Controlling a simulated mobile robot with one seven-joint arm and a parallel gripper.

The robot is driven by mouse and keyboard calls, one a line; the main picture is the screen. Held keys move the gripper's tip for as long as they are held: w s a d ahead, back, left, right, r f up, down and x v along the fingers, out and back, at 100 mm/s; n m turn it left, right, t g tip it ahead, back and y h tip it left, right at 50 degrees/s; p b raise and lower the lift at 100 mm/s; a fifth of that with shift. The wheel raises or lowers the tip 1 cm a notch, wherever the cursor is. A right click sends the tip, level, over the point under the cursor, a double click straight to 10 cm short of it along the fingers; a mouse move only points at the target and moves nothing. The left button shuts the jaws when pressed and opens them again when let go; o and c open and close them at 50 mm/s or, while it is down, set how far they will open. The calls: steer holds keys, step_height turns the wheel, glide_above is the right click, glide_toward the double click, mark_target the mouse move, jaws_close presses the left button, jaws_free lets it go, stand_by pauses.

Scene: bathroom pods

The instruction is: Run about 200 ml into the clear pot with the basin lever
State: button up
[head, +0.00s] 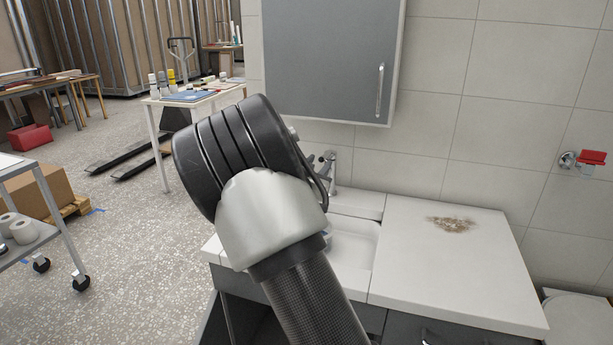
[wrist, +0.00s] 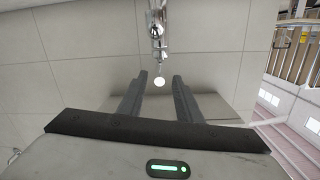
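The chrome basin tap (head: 331,172) stands at the back of the white basin (head: 358,240), partly behind my arm in the head view. In the wrist view the tap (wrist: 156,28) is at the top middle. A small round pale end (wrist: 158,80), perhaps the lever's tip, shows between my fingers. My gripper (wrist: 160,84) is open, with a clear gap between the two dark fingers. I cannot tell whether either finger touches the tap. My arm hides my gripper in the head view and covers much of the basin. I cannot make out the clear pot in either view.
A grey wall cabinet (head: 325,55) hangs above the basin. The white counter (head: 455,270) to the right is bare apart from a brown stain (head: 452,223). A toilet (head: 580,318) stands at the far right. A cluttered table (head: 196,98) and a trolley (head: 38,235) are left.

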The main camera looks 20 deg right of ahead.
mark_target(324, 158)
steer(key=f+p+v, duration=0.1)
steer(key=v, duration=1)
steer(key=shift+r, duration=0.45)
steer(key=shift+w, duration=0.1)
steer(key=shift+t+h, duration=0.3)
steer(key=shift+h, duration=0.1)
steer(key=x, duration=0.5)
steer(key=f+x, duration=0.1)
steer(key=x, duration=1.1)
steer(key=shift+f, duration=0.15)
steer(key=shift+a, duration=0.1)
steer(key=shift+c, duration=0.3)
jaws_close()
steer(key=shift+b, duration=0.3)
